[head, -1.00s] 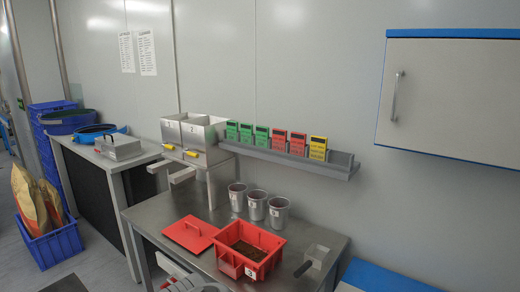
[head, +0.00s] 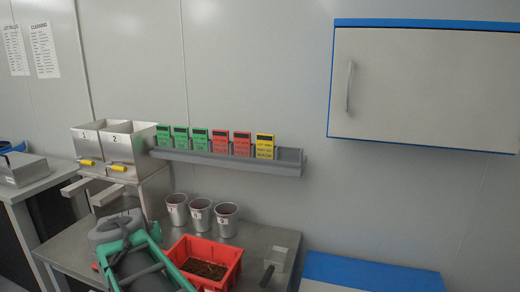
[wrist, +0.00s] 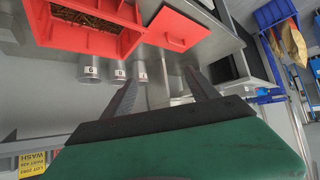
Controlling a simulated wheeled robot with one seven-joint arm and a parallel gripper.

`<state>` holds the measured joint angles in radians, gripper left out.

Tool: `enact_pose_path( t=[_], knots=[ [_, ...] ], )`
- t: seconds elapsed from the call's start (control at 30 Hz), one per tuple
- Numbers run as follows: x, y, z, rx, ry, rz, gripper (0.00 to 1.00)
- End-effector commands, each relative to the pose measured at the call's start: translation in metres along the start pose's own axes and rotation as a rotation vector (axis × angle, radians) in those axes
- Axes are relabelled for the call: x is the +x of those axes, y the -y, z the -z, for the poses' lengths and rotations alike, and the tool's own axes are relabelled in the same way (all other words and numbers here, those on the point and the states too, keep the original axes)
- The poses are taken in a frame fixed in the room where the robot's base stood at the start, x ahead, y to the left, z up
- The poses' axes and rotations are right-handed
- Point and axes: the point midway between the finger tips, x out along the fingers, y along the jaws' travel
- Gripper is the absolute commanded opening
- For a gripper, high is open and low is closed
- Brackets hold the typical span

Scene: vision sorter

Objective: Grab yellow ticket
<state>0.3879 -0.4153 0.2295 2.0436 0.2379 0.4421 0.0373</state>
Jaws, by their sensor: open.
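The yellow ticket (head: 265,147) stands upright at the right end of a row of tickets on the grey wall rail (head: 225,160). Red tickets (head: 231,143) stand just left of it, and green tickets (head: 181,138) further left. In the wrist view, which looks upside down, the yellow ticket (wrist: 32,160) shows at the lower left edge, partly cut off. My gripper (wrist: 161,74) is open, with nothing between its two dark fingers. It is apart from the ticket. In the head view my arm shows low at the left, and the fingers cannot be made out.
Below the rail, a steel table (head: 262,234) holds metal cups (head: 227,219) and a red bin (head: 206,256) of brown bits. Steel hoppers (head: 118,148) stand left of the rail. A wall cabinet (head: 425,88) hangs at the upper right. The rail's right end is empty.

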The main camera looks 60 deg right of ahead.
Motion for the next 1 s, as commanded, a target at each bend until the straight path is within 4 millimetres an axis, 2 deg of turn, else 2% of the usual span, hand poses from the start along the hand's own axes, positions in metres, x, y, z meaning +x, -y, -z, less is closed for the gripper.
enact_pose_path(
  t=[0.03,0.07,0.1,0.2,0.3,0.4,0.47,0.8,1.0],
  knots=[
    [0.016,-0.061,0.042,0.092,-0.108,-0.119,0.69],
    [0.019,-0.097,0.067,0.136,-0.178,-0.187,0.69],
    [0.018,-0.145,0.096,0.187,-0.267,-0.278,0.69],
    [-0.002,-0.254,0.143,0.271,-0.458,-0.486,0.69],
    [-0.031,-0.327,0.165,0.304,-0.588,-0.637,0.69],
    [-0.049,-0.362,0.175,0.312,-0.655,-0.713,0.69],
    [-0.051,-0.372,0.18,0.313,-0.667,-0.73,0.69],
    [-0.026,-0.413,0.205,0.314,-0.666,-0.729,0.69],
    [-0.013,-0.424,0.212,0.313,-0.669,-0.726,0.69]
  ],
)
